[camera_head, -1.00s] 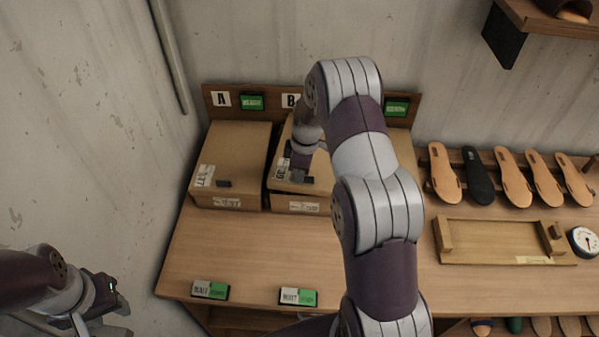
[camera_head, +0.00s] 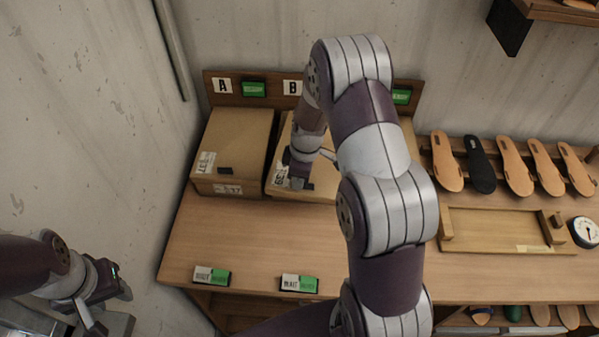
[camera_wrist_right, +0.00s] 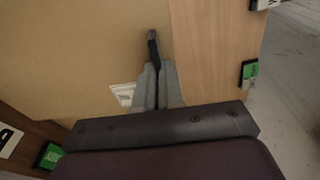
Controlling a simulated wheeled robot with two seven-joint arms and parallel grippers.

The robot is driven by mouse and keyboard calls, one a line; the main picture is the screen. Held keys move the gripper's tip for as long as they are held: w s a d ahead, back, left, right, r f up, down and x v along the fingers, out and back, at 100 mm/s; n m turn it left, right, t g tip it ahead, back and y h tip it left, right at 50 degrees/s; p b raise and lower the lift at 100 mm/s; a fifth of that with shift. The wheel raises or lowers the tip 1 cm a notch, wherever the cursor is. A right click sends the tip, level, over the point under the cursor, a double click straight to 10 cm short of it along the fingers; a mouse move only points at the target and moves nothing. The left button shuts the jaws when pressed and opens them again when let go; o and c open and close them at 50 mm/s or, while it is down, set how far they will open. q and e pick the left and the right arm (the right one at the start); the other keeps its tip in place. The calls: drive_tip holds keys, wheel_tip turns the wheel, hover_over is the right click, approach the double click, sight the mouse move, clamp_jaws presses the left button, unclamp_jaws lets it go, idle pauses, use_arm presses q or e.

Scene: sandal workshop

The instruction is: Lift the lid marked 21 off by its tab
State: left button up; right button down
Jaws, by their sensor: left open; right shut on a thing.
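A cardboard lid (camera_head: 318,182) is on the box at place B, and its front edge hides the box's front face. Its white label (camera_head: 280,176) is too small to read, so I cannot confirm the number 21. My right gripper (camera_head: 298,180) is at the lid's front part. In the right wrist view, its fingers (camera_wrist_right: 155,75) are shut on a dark tab (camera_wrist_right: 152,44) in front of the cardboard. My arm hides much of the lid's right side. My left gripper (camera_head: 108,312) is open and empty at the lower left, away from the boxes.
A closed cardboard box (camera_head: 234,140) stands close on the left, at place A. Two small signs (camera_head: 212,276) (camera_head: 299,284) stand at the bench's front edge. A wooden tray (camera_head: 492,214), a round dial (camera_head: 584,232) and several soles (camera_head: 447,160) are at the right. The bench middle is clear.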

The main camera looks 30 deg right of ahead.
drive_tip(key=shift+s+a, duration=0.1)
drive_tip(key=shift+s, duration=0.1)
drive_tip(key=s+a+r, duration=0.2)
drive_tip(key=s+a, duration=0.2)
drive_tip(key=s, duration=0.3)
drive_tip(key=shift+s+a, duration=0.25)
drive_tip(key=shift+a, duration=0.05)
idle(0.7)
drive_tip(key=s+a+r+p, duration=0.1)
drive_tip(key=s+a+r, duration=0.2)
drive_tip(key=s, duration=0.3)
drive_tip(key=shift+s+a, duration=0.4)
drive_tip(key=shift+a, duration=0.2)
idle(0.4)
